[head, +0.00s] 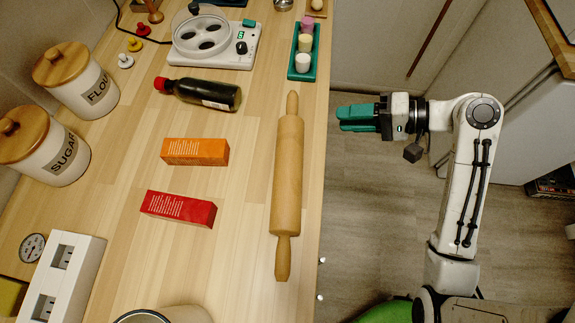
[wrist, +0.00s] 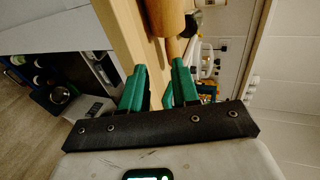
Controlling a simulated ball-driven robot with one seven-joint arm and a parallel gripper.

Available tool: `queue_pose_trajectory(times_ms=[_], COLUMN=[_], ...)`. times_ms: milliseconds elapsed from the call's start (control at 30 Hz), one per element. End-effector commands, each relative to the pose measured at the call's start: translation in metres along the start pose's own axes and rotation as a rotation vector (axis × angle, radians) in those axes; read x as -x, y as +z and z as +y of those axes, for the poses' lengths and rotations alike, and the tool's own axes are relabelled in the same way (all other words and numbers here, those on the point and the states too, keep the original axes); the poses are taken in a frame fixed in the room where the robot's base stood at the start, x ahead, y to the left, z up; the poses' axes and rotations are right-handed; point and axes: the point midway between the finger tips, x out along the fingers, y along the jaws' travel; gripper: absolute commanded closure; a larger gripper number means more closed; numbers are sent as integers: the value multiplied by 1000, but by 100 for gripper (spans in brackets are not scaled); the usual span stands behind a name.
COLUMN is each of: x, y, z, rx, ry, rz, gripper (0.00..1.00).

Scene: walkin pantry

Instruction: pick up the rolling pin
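The wooden rolling pin (head: 288,175) lies lengthwise on the counter near its right edge in the head view. Part of it shows at the top of the wrist view (wrist: 165,15). My gripper (head: 345,117) is to the right of the pin's upper end in the head view, out past the counter edge and apart from the pin. In the wrist view its two green fingers (wrist: 157,85) stand apart with nothing between them.
An orange box (head: 195,152), a red box (head: 178,209) and a dark bottle (head: 200,94) lie left of the pin. A green tray (head: 303,62) with small cups stands beyond its upper end. Flour (head: 78,82) and sugar (head: 42,145) canisters stand at far left. Bare counter surrounds the pin.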

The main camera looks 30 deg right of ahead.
Motion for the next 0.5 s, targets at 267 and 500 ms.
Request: queue_pose_trajectory(times_ms=[267,500], x=[-24,-51], y=[-2,-3], z=[-13,-14], rx=[-17,-16], ry=[-50,-49], rz=[-7,-3], gripper=[70,70])
